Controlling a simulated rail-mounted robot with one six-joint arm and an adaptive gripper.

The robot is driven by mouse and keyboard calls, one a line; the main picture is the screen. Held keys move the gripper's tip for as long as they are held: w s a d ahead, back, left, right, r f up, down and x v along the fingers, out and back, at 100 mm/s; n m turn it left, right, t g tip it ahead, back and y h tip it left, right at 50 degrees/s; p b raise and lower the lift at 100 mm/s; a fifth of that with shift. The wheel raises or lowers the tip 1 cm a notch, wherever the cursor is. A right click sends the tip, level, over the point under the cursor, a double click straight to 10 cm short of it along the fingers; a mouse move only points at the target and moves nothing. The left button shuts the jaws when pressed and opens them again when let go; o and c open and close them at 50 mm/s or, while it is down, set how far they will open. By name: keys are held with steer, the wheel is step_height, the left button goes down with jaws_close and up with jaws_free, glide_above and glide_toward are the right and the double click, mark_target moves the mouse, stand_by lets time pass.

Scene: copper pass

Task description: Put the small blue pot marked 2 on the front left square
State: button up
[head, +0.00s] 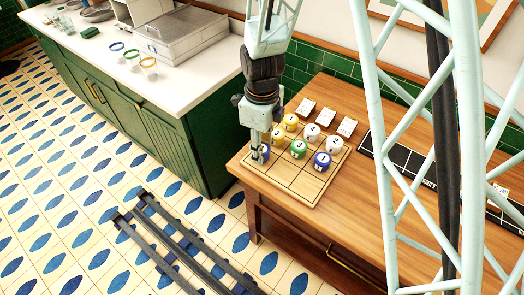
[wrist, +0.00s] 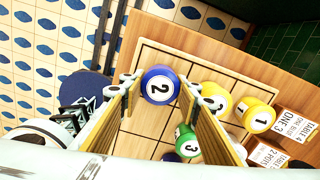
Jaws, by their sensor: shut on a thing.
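The small blue pot marked 2 (wrist: 161,85) is between the fingers of my gripper (wrist: 164,91) in the wrist view, its number facing up. In the head view my gripper (head: 258,146) points down at the left corner of the wooden grid board (head: 286,178), and the blue pot (head: 263,154) shows partly behind the fingers. Bare squares of the board (wrist: 146,121) lie around the pot in the wrist view. I cannot tell whether the pot touches the board.
On the board stand a green pot marked 3 (head: 298,149), a blue pot marked 1 (head: 322,160), yellow pots (head: 291,122) and white pots (head: 332,144). Cards (head: 326,117) lie behind the board. A black strip (head: 398,168) lies to the right. The board's near squares are bare.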

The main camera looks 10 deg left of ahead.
steer(key=shift+f, duration=0.2)
stand_by(0.3)
steer(key=o, duration=0.9)
steer(key=shift+r, duration=0.1)
step_height(320, 180, up, 12)
steer(key=p, duration=0.1)
stand_by(0.5)
stand_by(0.8)
